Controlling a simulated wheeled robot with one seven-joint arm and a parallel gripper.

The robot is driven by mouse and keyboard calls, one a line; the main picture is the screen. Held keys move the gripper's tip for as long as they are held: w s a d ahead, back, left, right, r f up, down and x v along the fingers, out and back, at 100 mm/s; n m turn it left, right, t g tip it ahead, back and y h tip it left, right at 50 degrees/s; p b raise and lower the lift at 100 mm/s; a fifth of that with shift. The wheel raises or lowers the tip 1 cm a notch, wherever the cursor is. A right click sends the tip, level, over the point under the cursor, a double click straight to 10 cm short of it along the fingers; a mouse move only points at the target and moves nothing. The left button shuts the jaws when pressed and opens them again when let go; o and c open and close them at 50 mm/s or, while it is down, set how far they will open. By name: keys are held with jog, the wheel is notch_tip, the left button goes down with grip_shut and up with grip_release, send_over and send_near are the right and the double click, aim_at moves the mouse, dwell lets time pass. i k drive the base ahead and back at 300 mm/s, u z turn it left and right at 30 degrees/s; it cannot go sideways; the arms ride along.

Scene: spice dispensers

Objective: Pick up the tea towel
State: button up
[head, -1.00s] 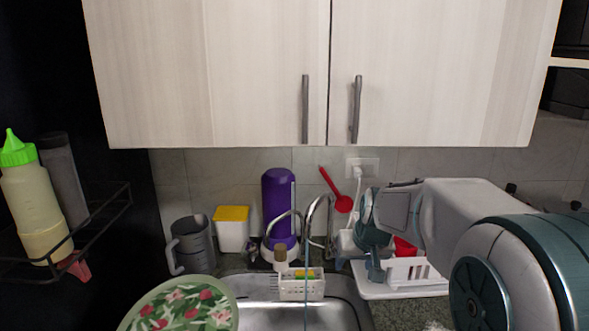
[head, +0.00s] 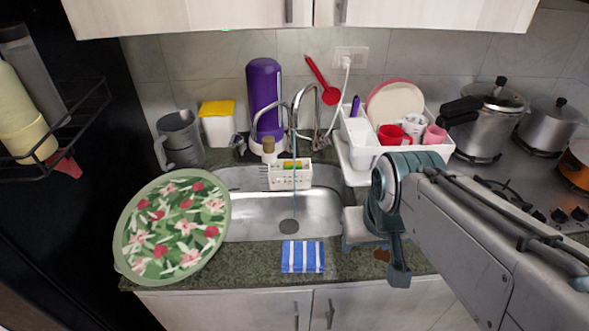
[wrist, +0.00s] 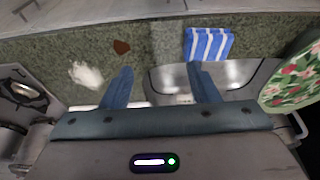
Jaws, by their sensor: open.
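The tea towel (head: 303,257) is blue with white stripes. It lies on the green counter in front of the sink in the head view. It also shows near the top right of the wrist view (wrist: 208,44), beyond the right finger. My gripper (wrist: 158,86) is open, with its two blue fingers apart and nothing between them. In the head view my gripper (head: 372,252) is to the right of the towel, above the counter and apart from it.
The sink (head: 327,208) lies behind the towel. A floral tray (head: 172,228) leans at the left. A white dish rack (head: 358,132) with cups and a plate stands back right. Pots (head: 487,125) stand on the stove. A brown patch (wrist: 121,47) and white patch (wrist: 87,75) mark the counter.

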aim_at(297, 256)
jog(key=z, duration=2.85)
jog(key=k, duration=1.35)
jog(key=u, duration=1.65)
